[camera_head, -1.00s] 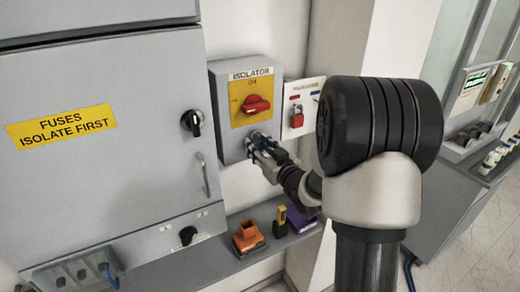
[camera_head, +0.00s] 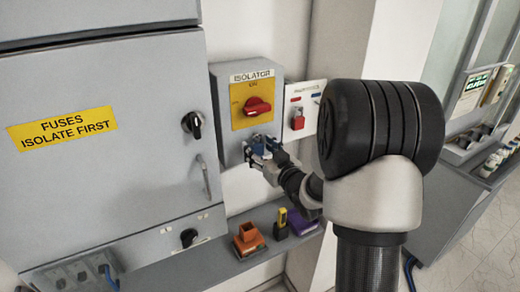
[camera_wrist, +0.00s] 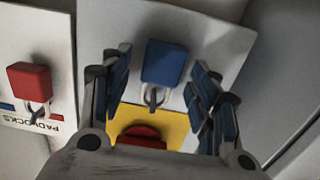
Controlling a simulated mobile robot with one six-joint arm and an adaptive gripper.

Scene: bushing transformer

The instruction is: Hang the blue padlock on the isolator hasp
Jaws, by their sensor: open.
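The blue padlock (camera_head: 258,148) is at the lower front of the grey isolator box (camera_head: 228,125), below the yellow plate with the red handle (camera_head: 257,106). In the wrist view the padlock (camera_wrist: 163,63) shows its blue body, and its shackle appears to pass through a small hasp (camera_wrist: 155,97) at the plate's edge. My gripper (camera_head: 262,161) is open. In the wrist view its fingers (camera_wrist: 163,80) stand either side of the padlock, with a visible gap on each side. Whether the shackle is closed cannot be told.
A padlock board (camera_head: 302,108) with a red padlock (camera_head: 297,120) hangs right of the isolator. A grey shelf (camera_head: 205,262) below holds an orange holder (camera_head: 248,239), a yellow-black tool (camera_head: 281,222) and a purple item (camera_head: 302,222). The fuse cabinet (camera_head: 110,180) stands left.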

